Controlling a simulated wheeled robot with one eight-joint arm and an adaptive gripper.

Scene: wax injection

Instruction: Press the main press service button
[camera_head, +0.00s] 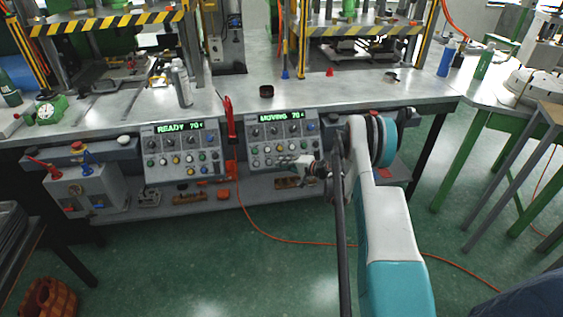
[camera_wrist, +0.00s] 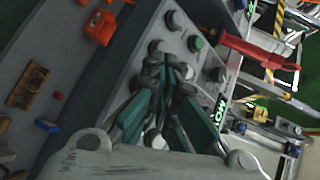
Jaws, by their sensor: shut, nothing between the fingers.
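The right control panel (camera_head: 284,141) is a grey box on the bench front, its green display reading "MOVING 70", with knobs above rows of coloured buttons. The left control panel (camera_head: 181,151) reads "READY 70". I cannot read which button is the service button. My gripper (camera_head: 283,164) is at the lower part of the right panel. In the wrist view my gripper (camera_wrist: 171,72) has its teal and dark fingers shut and empty, with the tips close to a pale button (camera_wrist: 157,47). Contact cannot be told. A green button (camera_wrist: 196,43) shows beyond the tips. My fingers hide other buttons.
A red-handled tool (camera_head: 229,119) hangs between the panels and also shows in the wrist view (camera_wrist: 257,51). A shelf (camera_head: 251,187) below holds small parts. A grey valve box (camera_head: 87,190) stands at left. An orange cable (camera_head: 271,240) crosses the green floor.

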